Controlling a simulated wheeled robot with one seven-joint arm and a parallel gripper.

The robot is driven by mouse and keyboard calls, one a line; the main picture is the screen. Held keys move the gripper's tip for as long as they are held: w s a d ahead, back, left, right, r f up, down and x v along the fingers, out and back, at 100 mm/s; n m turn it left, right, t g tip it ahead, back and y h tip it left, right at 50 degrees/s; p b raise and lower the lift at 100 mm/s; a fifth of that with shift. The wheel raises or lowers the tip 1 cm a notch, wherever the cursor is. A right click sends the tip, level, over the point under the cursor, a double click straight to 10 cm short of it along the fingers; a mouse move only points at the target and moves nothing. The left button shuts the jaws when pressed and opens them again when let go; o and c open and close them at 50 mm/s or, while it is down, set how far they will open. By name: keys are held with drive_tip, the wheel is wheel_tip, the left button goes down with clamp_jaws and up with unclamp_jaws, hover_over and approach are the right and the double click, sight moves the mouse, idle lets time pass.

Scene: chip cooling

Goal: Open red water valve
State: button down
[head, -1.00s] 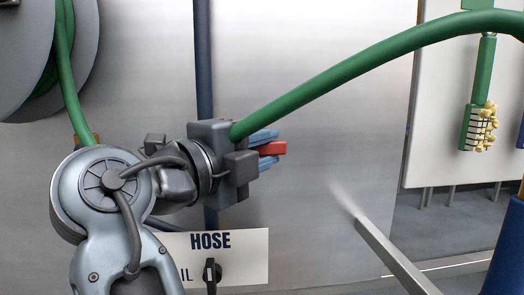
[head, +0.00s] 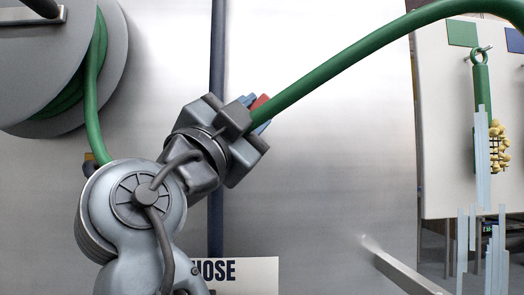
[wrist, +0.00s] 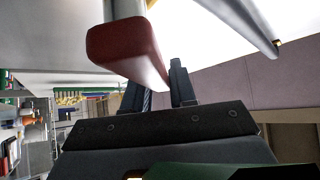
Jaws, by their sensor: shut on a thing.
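The red valve lever (head: 260,102) shows in the head view as a small red piece between my gripper's blue fingers, tilted up to the right. In the wrist view its red handle (wrist: 122,48) is large and close, reaching down between the dark fingers. My gripper (head: 262,112) is shut on it; the fingertips also show in the wrist view (wrist: 160,85). The gripper body and green hose hide part of the fingers and the valve's body. Pale blue streaks (head: 481,160) hang below and around the green nozzle (head: 481,90) at the right.
A green hose (head: 350,60) arches close by my gripper to the upper right. A hose reel (head: 115,60) is at the upper left. A dark blue pipe (head: 217,60) runs behind my gripper. A metal bar (head: 405,272) juts out at lower right.

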drive_tip(key=n+t, duration=0.1)
drive_tip(key=a+n+t+y, duration=0.1)
drive_tip(key=r+n+t+y+b, duration=0.1)
drive_tip(key=n, duration=0.1)
drive_tip(key=shift+a, duration=0.25)
drive_tip(key=shift+a+r+n+t+y, duration=0.1)
drive_tip(key=shift+a+n+t+y, duration=0.25)
drive_tip(key=shift+n+y, duration=0.4)
drive_tip(key=shift+a+r+n+t+y, duration=0.2)
drive_tip(key=shift+n+t+y, duration=0.25)
drive_tip(key=shift+n, duration=0.4)
drive_tip(key=shift+a+r+n+t+y, duration=0.1)
drive_tip(key=shift+a+n+t+y, duration=0.2)
drive_tip(key=shift+n+y, duration=0.45)
drive_tip(key=shift+n, duration=0.25)
drive_tip(key=c, duration=1)
unclamp_jaws()
drive_tip(key=b+v, duration=0.1)
drive_tip(key=v, duration=0.7)
drive_tip(key=shift+b, duration=0.3)
